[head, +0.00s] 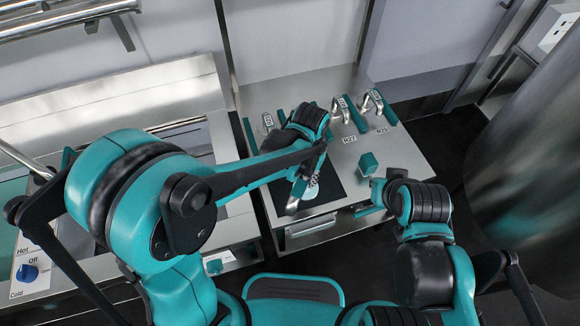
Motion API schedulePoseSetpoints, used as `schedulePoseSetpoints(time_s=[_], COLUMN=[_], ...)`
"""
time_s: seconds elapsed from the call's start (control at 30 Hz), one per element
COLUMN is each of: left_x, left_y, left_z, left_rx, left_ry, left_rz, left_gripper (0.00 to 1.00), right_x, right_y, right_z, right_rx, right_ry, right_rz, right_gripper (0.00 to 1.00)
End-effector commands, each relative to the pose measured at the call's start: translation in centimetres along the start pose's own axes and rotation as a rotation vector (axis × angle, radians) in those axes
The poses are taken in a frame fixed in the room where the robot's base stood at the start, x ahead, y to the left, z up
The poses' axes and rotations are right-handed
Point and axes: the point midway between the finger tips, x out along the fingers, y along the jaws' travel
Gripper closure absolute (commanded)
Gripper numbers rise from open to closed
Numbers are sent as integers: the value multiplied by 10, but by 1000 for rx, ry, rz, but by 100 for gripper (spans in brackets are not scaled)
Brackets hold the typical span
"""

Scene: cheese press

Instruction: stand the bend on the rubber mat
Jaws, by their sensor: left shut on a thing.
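The black rubber mat (342,187) lies on the front of the steel bench. My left gripper (306,183) is over the mat, shut on a pale metal bend (313,187). The gripper and wrist cover much of the bend, so I cannot tell whether it is upright or touches the mat. My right gripper (373,193) is at the right front of the bench, right of the mat. Its jaws are too small and hidden to read.
Shiny bent pipe pieces (342,112) (369,103) lie by teal holders at the back of the bench, near paper labels. Another metal piece (267,122) is at the back left. A small teal block (368,163) shows right of the mat. A large steel vessel (530,170) stands at right.

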Motion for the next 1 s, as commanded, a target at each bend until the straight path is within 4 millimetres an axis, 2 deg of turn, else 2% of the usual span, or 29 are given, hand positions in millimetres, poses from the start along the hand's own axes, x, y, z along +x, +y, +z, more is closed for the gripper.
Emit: schedulePoseSetpoints(time_s=[0.03, 0.13, 0.4, 0.53, 0.77, 1.0], left_x=[2, 12, 51, 64, 73, 106], left_y=[4, -1, -35, -47, -55, -54], left_z=[-2, -14, -66, -85, -97, -98], left_rx=[11, 14, 11, 13, 14, 14], left_ry=[0, 0, 0, 0, 0, 0], left_rz=[0, 0, 0, 0, 0, 0], left_gripper=[100, 100, 100, 100, 100, 100], right_x=[0, 6, 25, 31, 34, 48], right_y=[0, 0, 0, 0, 0, 0], right_z=[1, 5, 18, 22, 25, 35], right_rx=[0, 0, 0, 0, 0, 0], right_ry=[0, 0, 0, 0, 0, 0], right_rz=[0, 0, 0, 0, 0, 0], right_gripper=[100, 100, 100, 100, 100, 100])
